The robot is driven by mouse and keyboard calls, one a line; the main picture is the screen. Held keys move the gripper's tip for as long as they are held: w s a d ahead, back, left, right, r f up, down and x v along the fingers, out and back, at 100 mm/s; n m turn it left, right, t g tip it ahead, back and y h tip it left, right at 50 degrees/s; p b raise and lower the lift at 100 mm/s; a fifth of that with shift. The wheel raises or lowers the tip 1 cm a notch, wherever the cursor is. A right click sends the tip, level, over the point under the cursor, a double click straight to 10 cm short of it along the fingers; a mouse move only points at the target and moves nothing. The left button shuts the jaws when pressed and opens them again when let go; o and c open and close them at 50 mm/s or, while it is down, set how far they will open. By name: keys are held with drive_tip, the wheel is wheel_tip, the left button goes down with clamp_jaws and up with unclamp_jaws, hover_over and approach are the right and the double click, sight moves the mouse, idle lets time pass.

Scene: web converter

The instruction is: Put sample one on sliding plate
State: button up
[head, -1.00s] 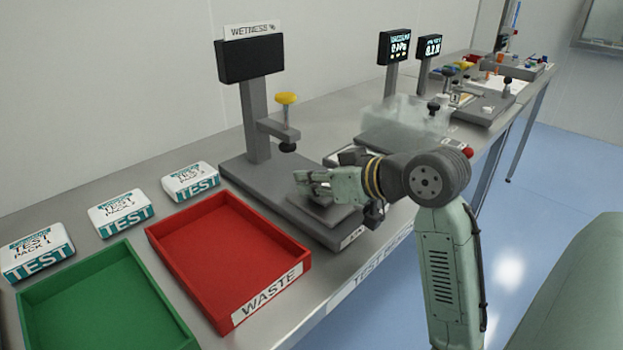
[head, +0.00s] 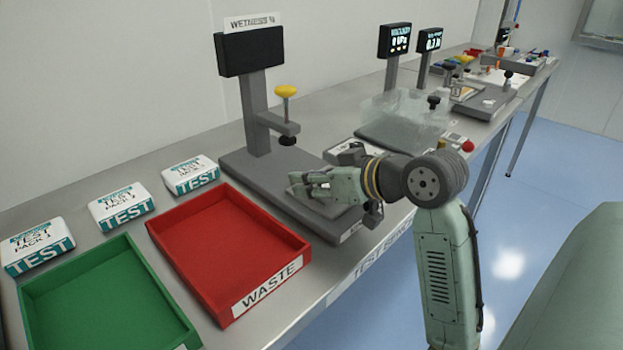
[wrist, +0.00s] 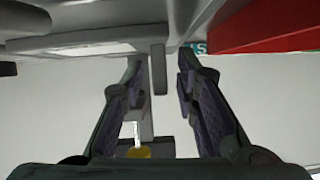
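My gripper (head: 293,185) is low over the base of the wetness tester (head: 250,170), its fingers pointing left. The wrist view shows its two fingers (wrist: 158,62) apart, with a grey bar visible in the gap between them and no sample seen held. A grey plate (head: 338,213) lies on the tester base, partly hidden under my gripper; it looks like the sliding plate. I cannot pick out sample one. Three white and teal test packs stand on the bench: pack 1 (head: 37,247), a second (head: 121,207) and a third (head: 191,175).
A red waste tray (head: 230,250) and a green tray (head: 100,305) sit at the front left, both empty where visible. The tester's yellow knob (head: 286,91) stands above and behind my gripper. A clear cover (head: 405,112) and other instruments are farther right along the bench.

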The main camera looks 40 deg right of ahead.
drive_tip(key=shift+r, duration=0.25)
drive_tip(key=b+v, duration=0.2)
drive_tip(key=v, duration=1)
